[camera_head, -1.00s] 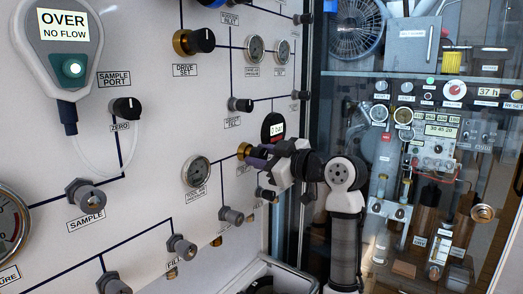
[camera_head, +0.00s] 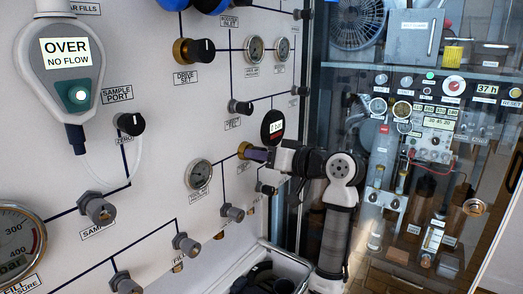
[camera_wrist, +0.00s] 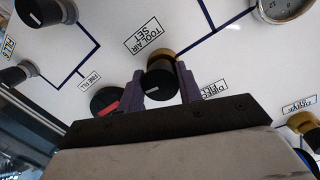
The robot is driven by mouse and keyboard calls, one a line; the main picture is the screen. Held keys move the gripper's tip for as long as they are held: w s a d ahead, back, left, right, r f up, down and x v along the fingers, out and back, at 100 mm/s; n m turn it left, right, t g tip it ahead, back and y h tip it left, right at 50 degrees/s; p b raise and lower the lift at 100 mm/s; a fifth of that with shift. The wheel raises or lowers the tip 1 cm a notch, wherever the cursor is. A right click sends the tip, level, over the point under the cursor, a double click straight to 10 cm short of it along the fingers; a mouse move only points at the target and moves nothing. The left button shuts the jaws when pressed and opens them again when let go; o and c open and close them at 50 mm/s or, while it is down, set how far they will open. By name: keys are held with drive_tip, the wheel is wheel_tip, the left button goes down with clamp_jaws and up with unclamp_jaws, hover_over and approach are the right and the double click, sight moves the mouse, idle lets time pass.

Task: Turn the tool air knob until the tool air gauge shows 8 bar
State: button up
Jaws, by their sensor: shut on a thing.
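The tool air knob (camera_wrist: 161,82) is black with a white pointer line and a brass collar. It sits under its TOOL AIR SET label in the wrist view, and its brass collar (camera_head: 243,149) shows in the head view. My gripper (camera_wrist: 161,78) has its purple fingers shut on both sides of the knob. A line runs from the knob to a round white dial gauge (camera_wrist: 284,6), cut off in the wrist view; its needle is too small to read in the head view (camera_head: 199,175).
The drive set knob (camera_head: 193,50) and two small gauges (camera_head: 254,49) sit higher on the panel. Several fittings (camera_head: 186,244) stick out lower down. A glass-fronted cabinet (camera_head: 430,150) stands to the right, beyond my arm.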

drive_tip(key=shift+a+m, duration=0.1)
drive_tip(key=shift+m, duration=0.3)
drive_tip(key=o, duration=0.9)
drive_tip(key=shift+o, duration=0.2)
drive_tip(key=b+v, duration=0.3)
drive_tip(key=v, duration=1.1)
drive_tip(key=shift+w, duration=0.15)
drive_tip(key=shift+o, duration=0.3)
idle(1.2)
